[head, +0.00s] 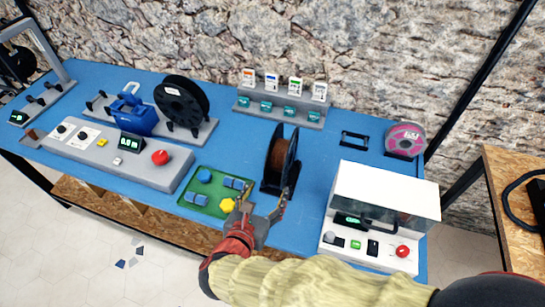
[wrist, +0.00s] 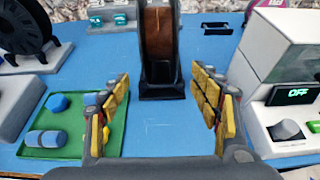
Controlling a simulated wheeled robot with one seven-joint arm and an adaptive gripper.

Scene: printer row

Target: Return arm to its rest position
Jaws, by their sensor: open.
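My gripper (head: 262,203) is open and empty in the head view, held above the front edge of the blue table (head: 295,228). In the wrist view my gripper (wrist: 155,110) has its two yellow-padded fingers wide apart with only blue table between them. A spool of brown filament (head: 280,158) stands upright on a black stand just beyond the fingertips. It also shows in the wrist view (wrist: 157,45), apart from the fingers. My arm reaches in from the lower right in a yellow sleeve.
A green tray (head: 210,208) with blue pieces and a yellow piece lies left of my gripper. A white machine (head: 375,190) stands at the right. A grey control panel (head: 110,160), a black spool (head: 182,102) and a pink spool (head: 405,138) are also on the table.

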